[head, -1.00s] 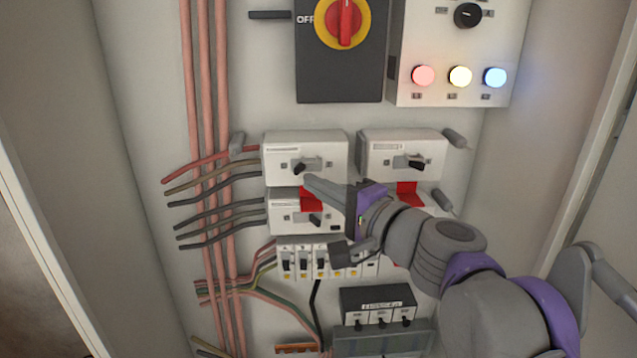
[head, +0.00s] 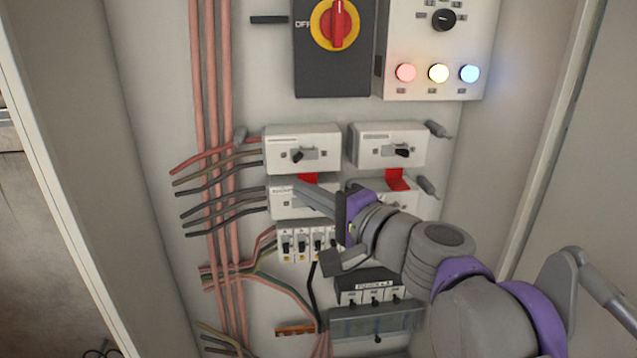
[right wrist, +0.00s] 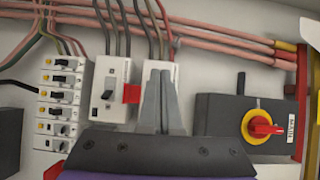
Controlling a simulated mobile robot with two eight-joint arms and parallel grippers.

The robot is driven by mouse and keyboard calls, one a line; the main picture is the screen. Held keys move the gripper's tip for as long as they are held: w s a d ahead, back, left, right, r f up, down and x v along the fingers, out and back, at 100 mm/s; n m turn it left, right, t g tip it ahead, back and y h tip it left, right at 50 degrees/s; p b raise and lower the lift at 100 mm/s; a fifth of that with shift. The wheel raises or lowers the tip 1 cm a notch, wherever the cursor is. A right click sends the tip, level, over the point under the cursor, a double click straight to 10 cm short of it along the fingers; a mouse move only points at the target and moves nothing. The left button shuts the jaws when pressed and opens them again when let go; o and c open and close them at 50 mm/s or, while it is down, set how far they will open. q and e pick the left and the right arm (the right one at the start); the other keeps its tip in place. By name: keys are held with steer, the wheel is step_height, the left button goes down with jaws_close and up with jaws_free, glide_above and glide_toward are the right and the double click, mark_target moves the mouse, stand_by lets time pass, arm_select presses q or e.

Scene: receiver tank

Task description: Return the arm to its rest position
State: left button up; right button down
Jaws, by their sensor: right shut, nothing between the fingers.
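My right arm comes in from the lower right in the head view. Its gripper (head: 302,190) is shut and empty, pointing left in front of the lower left breaker (head: 285,204), which it partly covers. Whether it touches that breaker cannot be told. The upper left breaker (head: 275,155) and upper right breaker (head: 361,151) are in clear view above. In the right wrist view the two fingers (right wrist: 162,78) are together in front of a white breaker, with nothing between them. My left gripper is not in view.
A black isolator with a red and yellow knob (head: 335,24) is at the top, beside a box with lit lamps (head: 438,73). Pink cables (head: 207,120) run down the left. Small breakers (head: 301,244) sit below. Cabinet walls (head: 80,130) stand on both sides.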

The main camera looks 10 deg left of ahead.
steer(key=s+d+f+n+g+h, duration=0.1)
steer(key=s+d+f+h, duration=0.4)
steer(key=d+f, duration=0.5)
steer(key=s+d+f+n+g+h, duration=0.1)
steer(key=s+d+f+n+h, duration=0.2)
steer(key=d+f, duration=0.7)
steer(key=s+d+f+n+g+h, duration=0.1)
steer(key=s+d+f+h, duration=0.5)
steer(key=f, duration=1.3)
steer(key=s+d+n, duration=0.1)
steer(key=s+d, duration=0.1)
steer(key=d, duration=0.2)
steer(key=shift+d+f+n+g+h, duration=0.25)
steer(key=shift+d+n+g+h, duration=0.05)
steer(key=shift+d+n+g, duration=0.1)
